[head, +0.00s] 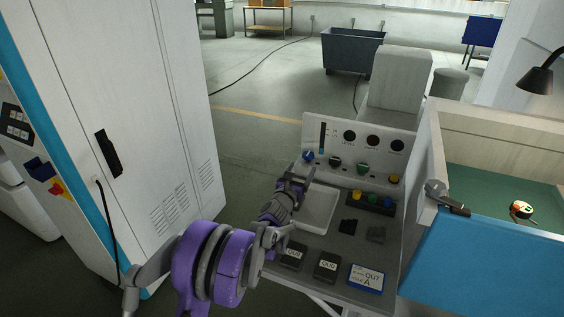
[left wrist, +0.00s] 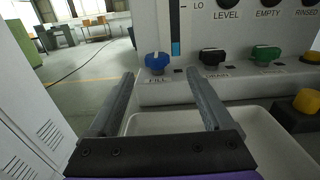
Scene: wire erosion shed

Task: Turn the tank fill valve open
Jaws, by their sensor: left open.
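The tank fill valve is a blue knob (head: 308,156) on the ledge at the left end of a pale control panel (head: 361,135). In the left wrist view the blue knob (left wrist: 158,63) sits above a "FILL" label. My left gripper (head: 299,179) is just in front of the knob, over a white tray. In the left wrist view its two fingers (left wrist: 161,76) are spread wide and empty, with the knob seen between and beyond their tips. They appear apart from the knob. My right gripper is not in view.
Black (left wrist: 212,56), green (left wrist: 265,55) and yellow knobs stand right of the blue one. The white tray (head: 331,212) lies below the ledge. A button box (head: 369,202) is right of the tray. A white cabinet (head: 150,120) stands left; a blue-sided tank (head: 480,262) stands right.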

